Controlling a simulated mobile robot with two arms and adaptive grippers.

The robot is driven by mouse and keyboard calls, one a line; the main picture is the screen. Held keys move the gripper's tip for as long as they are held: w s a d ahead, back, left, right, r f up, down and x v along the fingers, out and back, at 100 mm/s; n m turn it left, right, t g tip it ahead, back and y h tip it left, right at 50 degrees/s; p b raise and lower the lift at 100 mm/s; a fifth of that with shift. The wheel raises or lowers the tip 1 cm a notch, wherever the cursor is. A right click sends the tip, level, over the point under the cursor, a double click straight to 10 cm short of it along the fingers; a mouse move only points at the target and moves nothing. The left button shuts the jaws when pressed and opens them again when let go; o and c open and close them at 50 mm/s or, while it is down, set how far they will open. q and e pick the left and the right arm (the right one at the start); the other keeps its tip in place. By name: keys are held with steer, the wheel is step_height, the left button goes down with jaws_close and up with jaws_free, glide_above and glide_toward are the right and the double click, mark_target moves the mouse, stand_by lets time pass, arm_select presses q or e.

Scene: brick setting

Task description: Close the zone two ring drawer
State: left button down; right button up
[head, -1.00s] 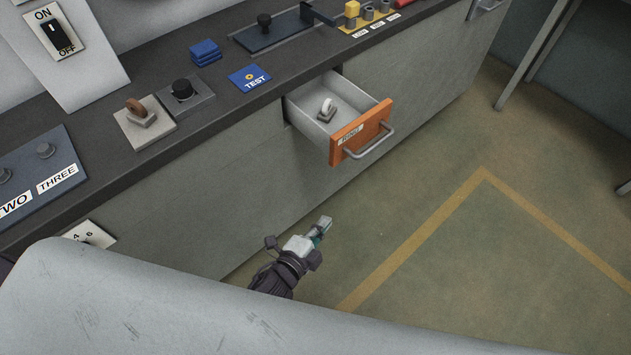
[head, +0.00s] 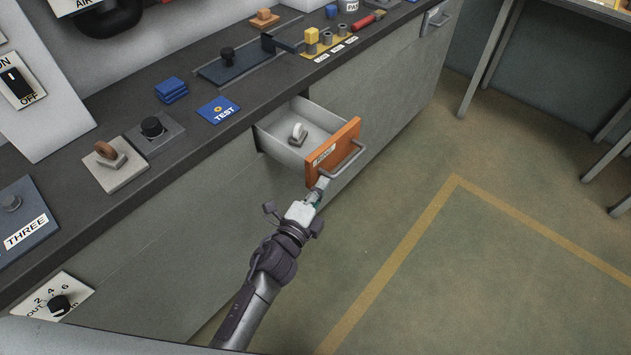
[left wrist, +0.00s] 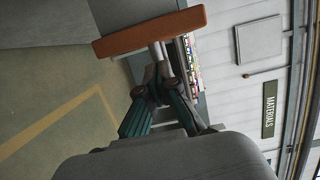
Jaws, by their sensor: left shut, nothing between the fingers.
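The ring drawer (head: 334,150) has an orange front with a label and a grey bar handle (head: 345,161). It stands pulled out from the grey cabinet below the counter. A white ring on a grey block (head: 298,134) sits inside it. My left gripper (head: 318,189) is shut and empty, just below and in front of the drawer front's lower edge. In the left wrist view the orange front (left wrist: 150,32) lies just beyond the closed fingertips (left wrist: 152,88); I cannot tell whether they touch it. My right gripper is not in view.
The dark counter (head: 60,170) holds a copper ring on a block (head: 112,160), a black knob block (head: 153,130), a blue TEST card (head: 218,110) and blue blocks (head: 171,90). The floor (head: 480,270) with a yellow line is clear to the right.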

mark_target(279, 151)
arm_select(q)
steer(key=shift+w+a, duration=0.5)
steer(key=shift+a, duration=0.25)
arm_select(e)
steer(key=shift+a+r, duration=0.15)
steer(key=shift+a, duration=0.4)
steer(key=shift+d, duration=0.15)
arm_select(q)
steer(key=w+a, duration=0.2)
steer(key=a, duration=0.1)
steer(key=w+a, duration=0.3)
steer(key=a, duration=0.1)
steer(key=w+a, duration=0.2)
steer(key=a, duration=0.1)
steer(key=shift+w+a, duration=0.4)
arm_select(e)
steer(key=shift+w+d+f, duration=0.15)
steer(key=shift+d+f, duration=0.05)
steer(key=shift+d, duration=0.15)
arm_select(q)
steer(key=shift+s+d, duration=0.1)
steer(key=shift+d, duration=0.05)
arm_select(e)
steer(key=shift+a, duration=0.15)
